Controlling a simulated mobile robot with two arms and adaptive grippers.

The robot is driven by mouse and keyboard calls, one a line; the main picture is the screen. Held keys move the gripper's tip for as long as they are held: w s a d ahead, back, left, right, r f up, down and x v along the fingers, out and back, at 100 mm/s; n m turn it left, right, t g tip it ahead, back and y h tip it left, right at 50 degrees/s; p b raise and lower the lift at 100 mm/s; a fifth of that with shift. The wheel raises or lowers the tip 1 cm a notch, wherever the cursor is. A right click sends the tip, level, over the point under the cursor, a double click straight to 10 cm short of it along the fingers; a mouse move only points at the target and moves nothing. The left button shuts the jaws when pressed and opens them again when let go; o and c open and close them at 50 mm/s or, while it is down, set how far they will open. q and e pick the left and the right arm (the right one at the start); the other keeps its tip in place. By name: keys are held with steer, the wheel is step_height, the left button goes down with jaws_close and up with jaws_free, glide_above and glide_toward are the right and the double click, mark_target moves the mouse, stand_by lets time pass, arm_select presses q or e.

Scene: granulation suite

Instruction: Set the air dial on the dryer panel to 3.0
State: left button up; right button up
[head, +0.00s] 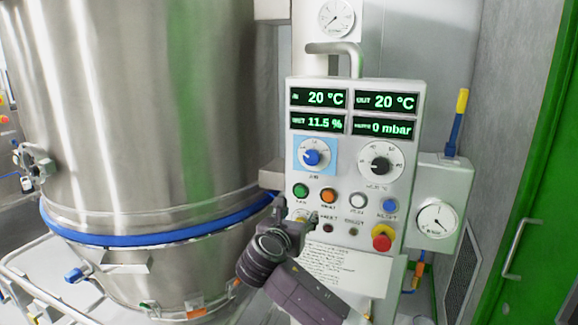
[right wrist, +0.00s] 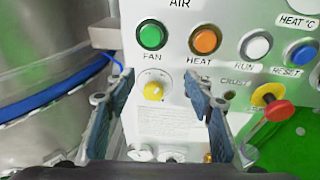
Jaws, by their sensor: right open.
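The air dial (head: 312,157) is a blue knob on a white scale with a light blue surround, at the upper left of the dryer panel (head: 340,250). Its scale figures are too small to read surely. In the right wrist view only the AIR label (right wrist: 180,4) shows at the top edge; the knob is out of that frame. My right gripper (head: 297,214) is open and empty, in front of the panel below the air dial. In the right wrist view its fingers (right wrist: 158,86) stand either side of a small yellow knob (right wrist: 154,91), apparently apart from it. My left gripper is not in view.
A heat dial (head: 381,164) with a black knob sits right of the air dial. Fan (head: 301,191), heat (head: 328,196), run and reset buttons line up below. A red emergency button (head: 382,237) protrudes at lower right. A steel vessel (head: 150,100) stands left.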

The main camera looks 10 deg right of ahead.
steer(key=n+t+h, duration=0.1)
steer(key=n+h, duration=0.1)
glide_toward(311, 159)
step_height(311, 159, down, 3)
steer(key=w, duration=0.2)
step_height(311, 159, up, 3)
steer(key=d, duration=0.1)
steer(key=p+x, duration=0.2)
steer(key=x, duration=0.5)
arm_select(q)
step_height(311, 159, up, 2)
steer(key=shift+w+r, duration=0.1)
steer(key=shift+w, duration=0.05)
arm_select(e)
steer(key=shift+c, duration=0.3)
steer(key=c, duration=1.1)
